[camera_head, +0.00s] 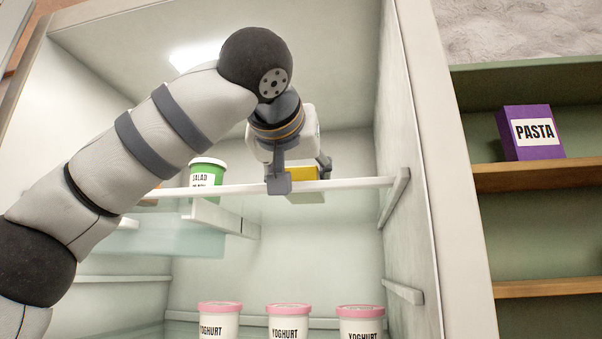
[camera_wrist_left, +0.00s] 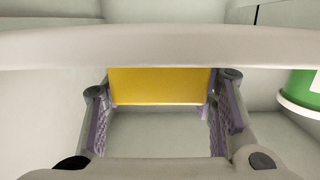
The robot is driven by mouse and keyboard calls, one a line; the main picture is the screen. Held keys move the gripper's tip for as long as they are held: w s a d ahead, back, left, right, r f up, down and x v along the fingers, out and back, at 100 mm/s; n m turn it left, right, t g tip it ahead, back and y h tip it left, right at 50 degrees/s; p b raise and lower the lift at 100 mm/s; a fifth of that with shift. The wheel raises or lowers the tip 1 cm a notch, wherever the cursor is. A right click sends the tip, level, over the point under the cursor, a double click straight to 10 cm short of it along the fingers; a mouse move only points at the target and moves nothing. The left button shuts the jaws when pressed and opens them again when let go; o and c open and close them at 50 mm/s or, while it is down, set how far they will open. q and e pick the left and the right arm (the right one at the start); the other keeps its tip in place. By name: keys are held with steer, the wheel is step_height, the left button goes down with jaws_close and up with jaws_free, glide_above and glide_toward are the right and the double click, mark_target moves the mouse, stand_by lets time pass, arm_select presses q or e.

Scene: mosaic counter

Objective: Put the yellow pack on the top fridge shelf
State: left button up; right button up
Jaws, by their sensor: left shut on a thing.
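The yellow pack (camera_head: 303,174) is inside the open fridge, at the level of the top shelf (camera_head: 350,184). Its lower part shows paler behind the shelf's white front edge; I cannot tell whether it rests on the shelf. My left gripper (camera_head: 302,180) reaches in from the left and is shut on the pack, one finger on each side. In the left wrist view the pack's yellow face (camera_wrist_left: 160,86) shows between the two fingers (camera_wrist_left: 163,118), partly hidden by a pale bar across the picture. My right gripper is in neither view.
A green salad tub (camera_head: 207,172) stands on the top shelf, left of the gripper; a green tub (camera_wrist_left: 303,86) also shows in the left wrist view. Several pink-lidded yoghurt tubs (camera_head: 288,321) stand lower down. A purple pasta box (camera_head: 531,133) is on a wooden shelf (camera_head: 540,174) outside, right.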

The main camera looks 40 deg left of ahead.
arm_select(q)
steer(key=o, duration=1.5)
steer(key=shift+f, duration=0.1)
steer(key=v, duration=1.2)
